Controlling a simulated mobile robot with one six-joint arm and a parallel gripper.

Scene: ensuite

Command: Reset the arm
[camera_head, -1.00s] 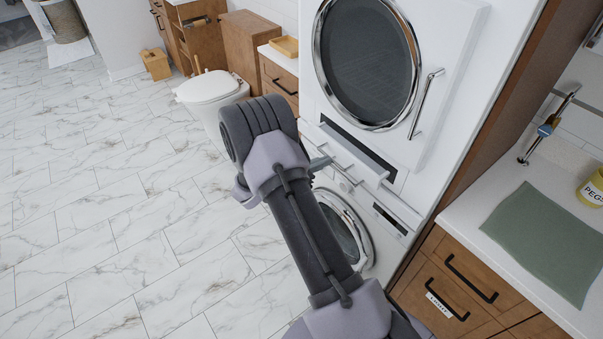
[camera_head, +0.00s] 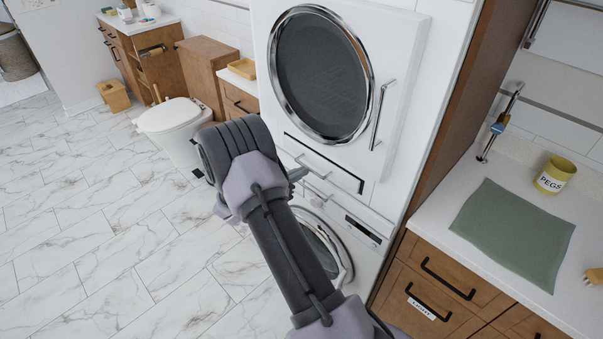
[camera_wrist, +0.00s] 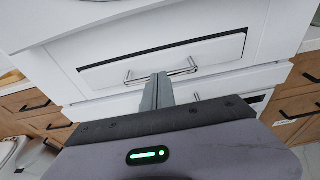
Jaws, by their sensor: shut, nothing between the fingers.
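My gripper (camera_wrist: 156,92) is shut and empty. Its grey fingers are pressed together in the wrist view, in front of the handle (camera_wrist: 187,71) of a white drawer (camera_wrist: 165,57). I cannot tell whether they touch it. In the head view my arm reaches up from the bottom, bent at the dark wrist, and only a small part of the gripper (camera_head: 298,174) shows beside the drawer front (camera_head: 335,170). The drawer looks flush or nearly flush, with a dark line around it.
A dryer with a round door (camera_head: 320,75) stands above the drawer and a washing machine (camera_head: 330,245) below. A counter at right holds a green cloth (camera_head: 512,232) and a yellow pegs jar (camera_head: 555,175). A toilet (camera_head: 172,117) stands at left. The marble floor (camera_head: 100,230) is clear.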

